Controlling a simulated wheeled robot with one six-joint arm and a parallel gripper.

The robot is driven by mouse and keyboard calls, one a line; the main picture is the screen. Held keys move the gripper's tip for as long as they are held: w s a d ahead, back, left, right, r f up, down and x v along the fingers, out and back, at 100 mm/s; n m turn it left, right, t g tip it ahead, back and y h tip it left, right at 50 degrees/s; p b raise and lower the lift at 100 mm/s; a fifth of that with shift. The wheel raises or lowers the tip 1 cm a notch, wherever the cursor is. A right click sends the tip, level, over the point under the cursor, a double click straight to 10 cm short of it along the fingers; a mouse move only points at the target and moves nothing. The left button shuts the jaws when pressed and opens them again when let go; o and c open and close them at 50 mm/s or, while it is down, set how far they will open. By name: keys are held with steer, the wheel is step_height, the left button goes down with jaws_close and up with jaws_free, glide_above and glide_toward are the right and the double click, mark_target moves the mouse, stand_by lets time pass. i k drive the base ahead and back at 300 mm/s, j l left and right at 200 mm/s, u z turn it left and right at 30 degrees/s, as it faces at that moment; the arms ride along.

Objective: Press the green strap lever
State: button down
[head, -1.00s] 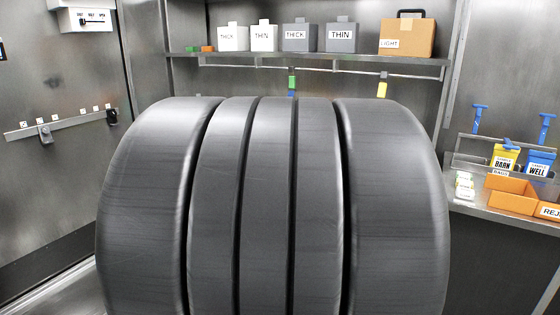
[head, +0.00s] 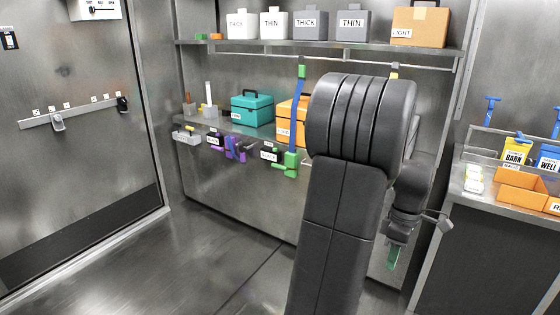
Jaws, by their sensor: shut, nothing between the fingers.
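A blue strap (head: 297,115) hangs from the rail under the upper shelf, with a green piece (head: 302,71) at its top. A green buckle with a lever (head: 291,161) sits at its lower end, at the front edge of the lower shelf. My gripper (head: 393,257) points down at the lower right, below and to the right of the green lever and well apart from it. Its fingers look closed, with green at the tips. My dark arm hides the wall and shelf to the right of the strap.
A teal case (head: 251,108) and an orange case (head: 287,122) stand on the lower shelf (head: 240,128). Purple clamps (head: 235,149) hang at its edge. A bench with orange trays (head: 521,188) stands at right. The floor (head: 215,255) at left is clear.

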mark_target(285, 169)
steer(key=i+j, duration=0.25)
steer(key=i, duration=0.2)
steer(key=i+j, duration=0.2)
steer(key=i, duration=0.3)
steer(key=i+j, duration=0.25)
steer(key=i, duration=0.2)
steer(key=i+j, duration=0.25)
steer(key=i, duration=0.2)
steer(key=i+j, duration=0.2)
steer(key=i, duration=0.3)
steer(key=i+j, duration=0.25)
steer(key=i, duration=0.2)
